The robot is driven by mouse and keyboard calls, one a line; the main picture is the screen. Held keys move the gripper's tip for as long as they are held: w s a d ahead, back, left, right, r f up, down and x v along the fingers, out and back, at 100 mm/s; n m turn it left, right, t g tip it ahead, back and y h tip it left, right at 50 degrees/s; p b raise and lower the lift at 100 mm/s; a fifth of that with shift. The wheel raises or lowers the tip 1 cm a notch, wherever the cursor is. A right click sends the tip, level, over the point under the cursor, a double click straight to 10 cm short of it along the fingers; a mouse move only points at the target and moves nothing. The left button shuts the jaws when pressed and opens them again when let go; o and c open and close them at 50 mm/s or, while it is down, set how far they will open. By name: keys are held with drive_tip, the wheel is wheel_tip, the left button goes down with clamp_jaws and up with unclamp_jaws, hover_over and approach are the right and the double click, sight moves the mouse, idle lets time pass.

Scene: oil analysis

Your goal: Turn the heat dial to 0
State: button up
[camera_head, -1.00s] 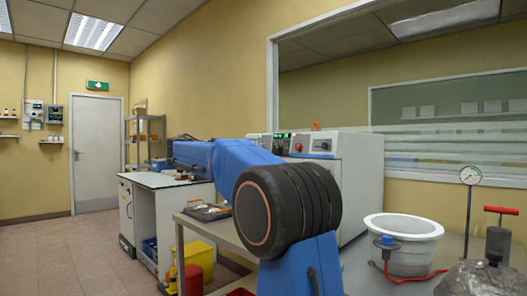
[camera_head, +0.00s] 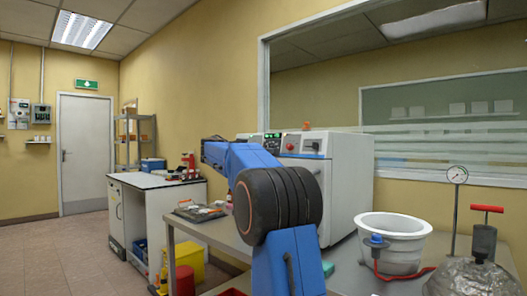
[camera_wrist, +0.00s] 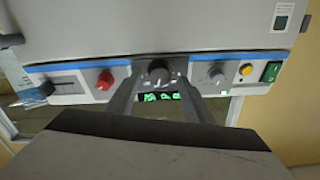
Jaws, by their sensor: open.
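The white machine's control panel (camera_wrist: 225,72) spans the wrist view, with a blue stripe along it. A black dial (camera_wrist: 157,73) with small white marks around it sits between the fingertips of my gripper (camera_wrist: 157,76). The gripper is open, one finger on each side of this dial; I cannot tell whether they touch it. A lit green display (camera_wrist: 160,96) shows just below the dial, partly framed by the fingers; its digits are unreadable. A grey dial (camera_wrist: 216,75) is to the right. No label shows which is the heat dial. In the head view my arm hides the gripper.
The panel also carries a red knob (camera_wrist: 104,81), a yellow button (camera_wrist: 246,69) and a green switch (camera_wrist: 271,71). In the head view, a white tub (camera_head: 395,240), a gauge (camera_head: 457,174) and a red-handled pump (camera_head: 484,230) stand right of my arm.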

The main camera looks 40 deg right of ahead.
drive_tip(key=shift+d, duration=0.65)
drive_tip(key=c, duration=1.1)
drive_tip(key=shift+o, duration=0.3)
drive_tip(key=shift+n, duration=0.5)
drive_tip(key=n+t+y, duration=0.1)
drive_tip(key=n, duration=0.5)
drive_tip(key=n+t+y, duration=0.1)
drive_tip(key=n, duration=0.5)
drive_tip(key=n+t+y, duration=0.1)
drive_tip(key=n, duration=0.5)
drive_tip(key=shift+s+d+r+n, duration=0.1)
drive_tip(key=shift+s+r+n, duration=0.05)
drive_tip(key=shift+r+n, duration=0.15)
drive_tip(key=shift+n, duration=0.3)
